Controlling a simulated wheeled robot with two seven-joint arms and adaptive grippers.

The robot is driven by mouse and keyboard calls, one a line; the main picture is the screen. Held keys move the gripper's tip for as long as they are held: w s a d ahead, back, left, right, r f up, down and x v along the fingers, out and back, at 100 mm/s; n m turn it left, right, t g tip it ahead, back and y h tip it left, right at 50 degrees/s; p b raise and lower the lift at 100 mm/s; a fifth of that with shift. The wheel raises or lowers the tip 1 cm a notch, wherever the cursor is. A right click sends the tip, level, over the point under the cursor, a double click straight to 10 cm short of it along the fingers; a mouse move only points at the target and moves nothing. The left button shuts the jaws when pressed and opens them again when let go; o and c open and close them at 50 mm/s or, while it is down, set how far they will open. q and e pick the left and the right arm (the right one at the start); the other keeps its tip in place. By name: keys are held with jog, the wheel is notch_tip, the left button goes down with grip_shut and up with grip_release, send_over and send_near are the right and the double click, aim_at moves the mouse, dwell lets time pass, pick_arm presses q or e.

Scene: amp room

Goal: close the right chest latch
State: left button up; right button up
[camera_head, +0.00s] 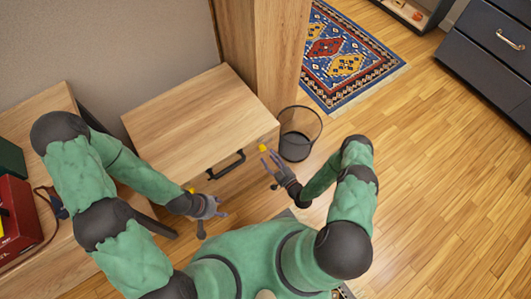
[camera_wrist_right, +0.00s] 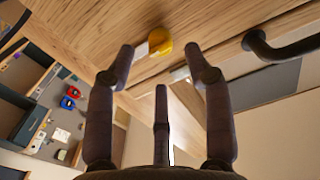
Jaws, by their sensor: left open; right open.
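The wooden chest (camera_head: 190,115) stands against the wall with its lid down and a black handle (camera_head: 226,166) on its front. The right latch (camera_head: 263,148) shows as a yellow piece near the chest's right front corner. It also shows in the right wrist view (camera_wrist_right: 164,49), between and just beyond my fingertips. My right gripper (camera_head: 268,163) is open and empty, close in front of this latch; contact cannot be told. The left latch (camera_head: 191,190) is a yellow piece partly hidden by my left gripper (camera_head: 212,212), which is open in front of the chest's left side.
A black mesh bin (camera_head: 300,133) stands right of the chest, close to my right gripper. A tall wooden cabinet (camera_head: 268,50) rises behind. A table with a red box (camera_head: 17,215) is at the left. The wooden floor on the right is clear up to a patterned rug (camera_head: 345,55).

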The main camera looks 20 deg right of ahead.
aim_at(262, 148)
jog(key=b+x, duration=0.1)
jog(key=x, duration=0.3)
grip_shut()
